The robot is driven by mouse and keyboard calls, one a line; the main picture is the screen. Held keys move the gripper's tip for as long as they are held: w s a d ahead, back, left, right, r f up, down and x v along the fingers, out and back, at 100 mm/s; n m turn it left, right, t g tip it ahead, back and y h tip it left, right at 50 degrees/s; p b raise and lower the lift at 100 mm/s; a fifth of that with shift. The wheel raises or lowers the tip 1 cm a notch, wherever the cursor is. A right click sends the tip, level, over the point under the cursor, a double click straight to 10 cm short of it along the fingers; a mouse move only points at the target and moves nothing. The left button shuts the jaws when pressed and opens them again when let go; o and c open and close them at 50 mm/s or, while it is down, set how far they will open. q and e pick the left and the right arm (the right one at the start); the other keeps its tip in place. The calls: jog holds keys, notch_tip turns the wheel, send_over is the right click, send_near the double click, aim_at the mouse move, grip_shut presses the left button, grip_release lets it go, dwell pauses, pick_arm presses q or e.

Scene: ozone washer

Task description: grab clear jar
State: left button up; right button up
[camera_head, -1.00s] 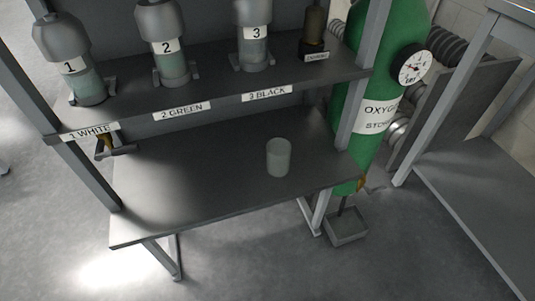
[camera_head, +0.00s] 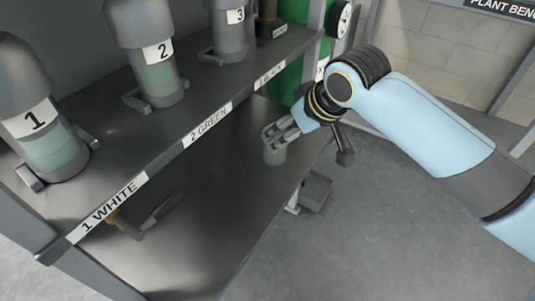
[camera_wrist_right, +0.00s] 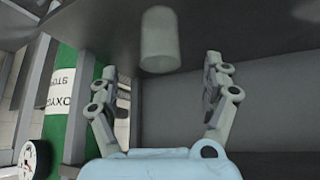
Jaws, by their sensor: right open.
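The clear jar (camera_head: 274,155) stands upright on the lower shelf (camera_head: 215,215) of the rack, near its right end. It looks pale and translucent. In the right wrist view the jar (camera_wrist_right: 158,40) shows ahead of my right gripper (camera_wrist_right: 160,85), roughly midway between the fingers and beyond their tips. My right gripper (camera_head: 279,134) is open and empty, with its fingers apart. In the head view the fingers overlap the upper part of the jar. I cannot tell there whether they touch it. My left gripper is not in view.
The upper shelf, with its labels such as the 1 WHITE label (camera_head: 108,209), holds bottles 1 (camera_head: 45,130), 2 (camera_head: 150,55) and 3 (camera_head: 228,30) above the lower shelf. The green oxygen tank (camera_head: 300,72) stands behind the right end. Open floor (camera_head: 400,240) lies in front.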

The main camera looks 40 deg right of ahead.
jog(key=b+x, duration=0.1)
jog(key=x, duration=0.3)
jog(key=shift+f, duration=0.25)
jog(key=shift+w+f+b, duration=0.4)
jog(key=shift+f+b, duration=0.1)
jog(key=b+x, duration=0.2)
jog(key=x, duration=0.2)
jog(key=shift+w, duration=0.1)
jog(key=shift+w+f, duration=0.15)
jog(key=shift+w, duration=0.05)
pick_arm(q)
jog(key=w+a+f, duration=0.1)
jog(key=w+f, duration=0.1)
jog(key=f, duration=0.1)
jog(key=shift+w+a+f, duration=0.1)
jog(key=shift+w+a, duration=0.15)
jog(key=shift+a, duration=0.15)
pick_arm(e)
jog(key=c, duration=1.3)
jog(key=shift+c, duration=0.3)
jog(key=shift+r, duration=0.2)
